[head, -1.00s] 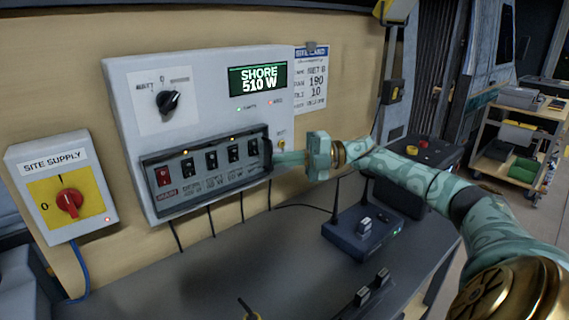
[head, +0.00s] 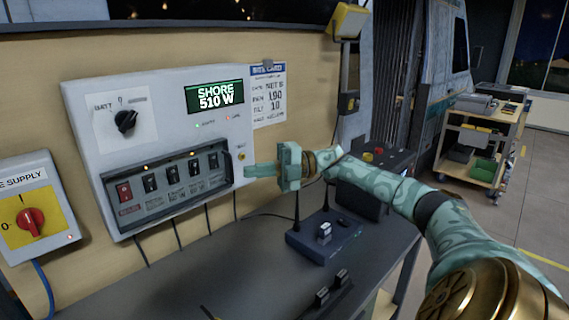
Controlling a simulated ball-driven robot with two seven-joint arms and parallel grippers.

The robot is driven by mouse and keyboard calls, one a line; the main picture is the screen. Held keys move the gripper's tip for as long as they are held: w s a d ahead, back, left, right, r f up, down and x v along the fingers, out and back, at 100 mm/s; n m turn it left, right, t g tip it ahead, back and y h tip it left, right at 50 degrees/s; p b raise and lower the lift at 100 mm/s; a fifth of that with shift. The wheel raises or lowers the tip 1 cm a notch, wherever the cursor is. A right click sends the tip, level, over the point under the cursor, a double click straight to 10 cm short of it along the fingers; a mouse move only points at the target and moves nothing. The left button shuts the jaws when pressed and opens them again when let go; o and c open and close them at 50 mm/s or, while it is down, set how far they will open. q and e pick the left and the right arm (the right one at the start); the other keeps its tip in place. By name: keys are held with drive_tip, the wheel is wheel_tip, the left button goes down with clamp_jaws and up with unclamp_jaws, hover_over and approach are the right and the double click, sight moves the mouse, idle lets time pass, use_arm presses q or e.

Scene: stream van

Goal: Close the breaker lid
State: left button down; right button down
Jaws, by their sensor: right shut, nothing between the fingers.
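The breaker lid (head: 181,211) is a dark-framed cover on the lower part of a white power box (head: 90,88). It appears to lie flat over a row of breaker switches, one red (head: 124,191) and several black, which show within its frame. A dark handle stands at the lid's right edge. My right gripper (head: 250,171) is shut and empty, its fingers pointing left just right of that handle, seemingly with a small gap. My left gripper is not in view.
The site supply switch (head: 31,222) is at the left. On the dark bench (head: 225,275) are a blue router box (head: 325,238) with antennas and small switches (head: 330,290). A site card (head: 267,95) hangs beside the box. A trolley (head: 480,140) stands at the right.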

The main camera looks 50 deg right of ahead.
drive_tip(key=d+f+b, duration=0.1)
drive_tip(key=d+b, duration=0.3)
drive_tip(key=d, duration=0.4)
drive_tip(key=shift+w+d, duration=0.4)
